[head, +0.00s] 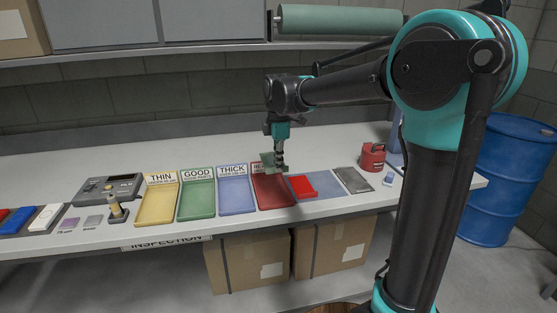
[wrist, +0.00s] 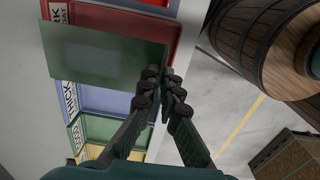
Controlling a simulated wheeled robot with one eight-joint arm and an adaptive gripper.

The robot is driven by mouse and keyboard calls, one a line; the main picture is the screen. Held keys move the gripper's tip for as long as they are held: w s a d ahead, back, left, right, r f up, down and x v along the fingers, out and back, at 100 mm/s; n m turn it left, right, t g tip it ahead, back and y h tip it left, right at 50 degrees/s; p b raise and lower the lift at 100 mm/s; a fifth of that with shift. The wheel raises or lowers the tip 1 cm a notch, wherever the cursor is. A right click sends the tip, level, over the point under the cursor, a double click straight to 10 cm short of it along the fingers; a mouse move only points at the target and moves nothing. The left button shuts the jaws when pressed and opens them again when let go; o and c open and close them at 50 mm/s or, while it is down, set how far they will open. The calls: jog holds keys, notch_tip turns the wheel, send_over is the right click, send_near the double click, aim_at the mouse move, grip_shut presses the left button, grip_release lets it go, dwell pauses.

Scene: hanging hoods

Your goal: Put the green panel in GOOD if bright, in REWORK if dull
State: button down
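My gripper (head: 280,166) is shut on the green panel (head: 267,160) and holds it above the red tray, which is the REWORK tray (head: 273,197) by its partly hidden label. In the wrist view, the fingers (wrist: 160,78) pinch the panel (wrist: 105,58) near its right edge. Its face looks a muted dark green with no strong highlight. The panel covers part of the red tray (wrist: 170,28) and its label. The green GOOD tray (head: 197,201) stands further left, beyond the blue THICK tray (head: 236,197), and looks empty.
The yellow THIN tray (head: 157,206) is left of GOOD. A red block (head: 301,186) lies right of the red tray, near a grey plate (head: 352,180) and a red container (head: 372,157). A gauge device (head: 108,189) stands left. A shelf with a green roll (head: 340,20) hangs above.

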jog(key=shift+s+a+f, duration=0.1)
jog(key=shift+a+f, duration=0.25)
jog(key=shift+f, duration=0.05)
send_near(276, 203)
jog(key=shift+d+f, duration=0.15)
jog(key=shift+f, duration=2.45)
jog(key=shift+f, duration=0.5)
jog(key=c, duration=2.2)
grip_release()
jog(key=shift+f, duration=0.1)
jog(key=o, duration=0.6)
jog(key=shift+c, duration=0.2)
